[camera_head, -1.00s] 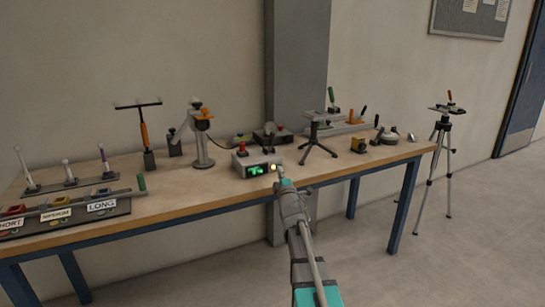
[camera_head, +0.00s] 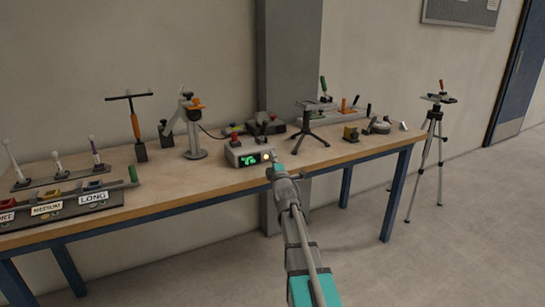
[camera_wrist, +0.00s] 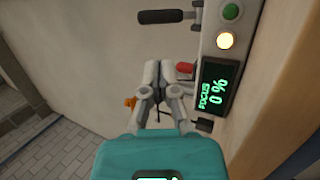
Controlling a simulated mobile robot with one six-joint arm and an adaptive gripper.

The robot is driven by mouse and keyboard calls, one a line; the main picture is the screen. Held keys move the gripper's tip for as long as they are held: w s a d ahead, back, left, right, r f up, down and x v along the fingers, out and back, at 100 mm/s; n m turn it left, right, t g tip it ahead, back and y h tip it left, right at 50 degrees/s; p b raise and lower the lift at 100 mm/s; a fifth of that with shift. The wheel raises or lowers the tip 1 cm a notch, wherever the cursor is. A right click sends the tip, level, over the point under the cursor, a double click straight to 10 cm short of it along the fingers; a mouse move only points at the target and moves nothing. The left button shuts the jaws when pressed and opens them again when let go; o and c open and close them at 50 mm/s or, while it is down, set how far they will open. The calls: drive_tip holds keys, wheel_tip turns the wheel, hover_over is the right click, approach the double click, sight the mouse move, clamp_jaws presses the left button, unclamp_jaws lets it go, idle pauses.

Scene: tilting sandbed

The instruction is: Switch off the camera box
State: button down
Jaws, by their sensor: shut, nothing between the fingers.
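The camera box (camera_head: 238,160) is a small pale box near the table's front edge, with a lit green display and a glowing yellow button on its front. In the wrist view, the box (camera_wrist: 207,48) stands upright at the right, with a green button (camera_wrist: 231,11), the glowing button (camera_wrist: 227,40) and a display (camera_wrist: 214,86) reading "FOCUS 0 %". My gripper (camera_head: 271,171) is just in front of the box's right end, slightly below the glowing button. In the wrist view, my gripper (camera_wrist: 160,66) is shut and empty, left of the panel. I cannot tell whether it touches the box.
The table (camera_head: 150,203) also bears a lamp-like stand (camera_head: 194,135), a small tripod (camera_head: 308,125) and a labelled rack (camera_head: 70,208) at the left. A black handle (camera_wrist: 163,17) and a red knob (camera_wrist: 185,67) lie near my fingers in the wrist view.

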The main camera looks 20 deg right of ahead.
sight(264, 130)
drive_tip(key=p+x, duration=0.4)
drive_tip(key=x, duration=0.7)
drive_tip(key=shift+w+r, duration=0.2)
drive_tip(key=shift+w, duration=0.05)
drive_tip(key=shift+a+p, duration=0.1)
drive_tip(key=shift+p, duration=0.25)
